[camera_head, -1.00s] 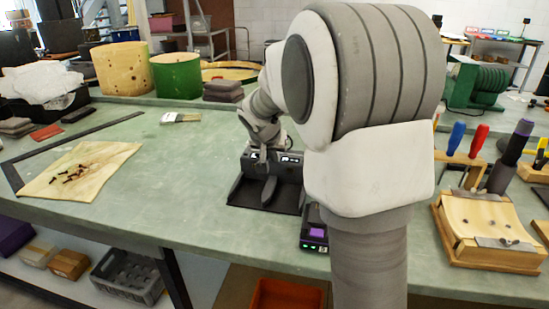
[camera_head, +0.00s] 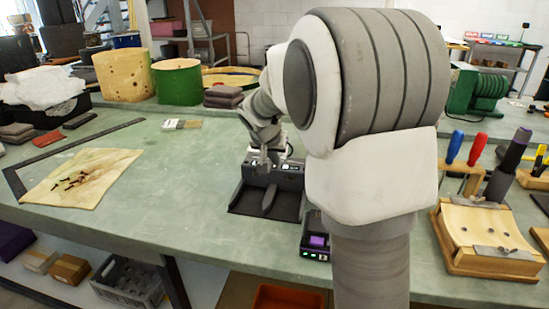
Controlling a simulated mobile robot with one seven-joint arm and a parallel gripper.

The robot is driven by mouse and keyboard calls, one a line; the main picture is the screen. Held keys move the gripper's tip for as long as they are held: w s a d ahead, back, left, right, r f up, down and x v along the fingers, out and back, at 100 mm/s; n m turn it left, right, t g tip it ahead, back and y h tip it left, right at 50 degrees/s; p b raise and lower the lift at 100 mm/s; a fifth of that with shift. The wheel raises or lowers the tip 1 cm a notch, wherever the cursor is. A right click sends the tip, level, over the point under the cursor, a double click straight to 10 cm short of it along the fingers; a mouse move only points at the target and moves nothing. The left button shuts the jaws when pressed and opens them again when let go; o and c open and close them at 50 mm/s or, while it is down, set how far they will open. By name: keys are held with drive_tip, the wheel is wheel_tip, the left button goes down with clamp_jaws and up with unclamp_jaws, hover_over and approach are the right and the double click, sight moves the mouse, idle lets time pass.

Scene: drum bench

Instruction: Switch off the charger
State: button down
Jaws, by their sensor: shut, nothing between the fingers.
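A black dock-like unit (camera_head: 238,197) with an open tray and a raised back panel with small white marks stands on the green bench. A smaller black box (camera_head: 314,254) with a purple top and small green lights sits at the bench's front edge. I cannot tell for sure which of the two is the charger. My gripper (camera_head: 265,168) is shut and empty, pointing down at the left part of the dock's back panel. I cannot tell whether it touches the panel. My arm hides the bench to the right of both units.
A cloth (camera_head: 100,168) with small dark pieces lies at left, beside a dark square (camera_head: 85,139). A brush (camera_head: 182,124) lies behind. Drum shells (camera_head: 177,82) stand at the back. A wooden fixture (camera_head: 487,240) and a rack of tools stand at right. The bench left of the dock is clear.

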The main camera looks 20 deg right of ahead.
drive_tip(key=p+v, duration=0.2)
drive_tip(key=v, duration=1)
drive_tip(key=shift+s+a+p, duration=0.35)
drive_tip(key=shift+s+p, duration=0.05)
drive_tip(key=shift+s, duration=0.15)
drive_tip(key=shift+r, duration=0.1)
drive_tip(key=s+a+f+n+y, duration=0.1)
drive_tip(key=s+a+n+y, duration=0.2)
drive_tip(key=s, duration=1)
drive_tip(key=s+a+f+n+y, duration=0.1)
drive_tip(key=s+a+n, duration=0.3)
drive_tip(key=s, duration=0.9)
wheel_tip(320, 180, up, 13)
drive_tip(key=p, duration=1.3)
drive_tip(key=shift+a+g, duration=0.15)
drive_tip(key=shift+g, duration=0.15)
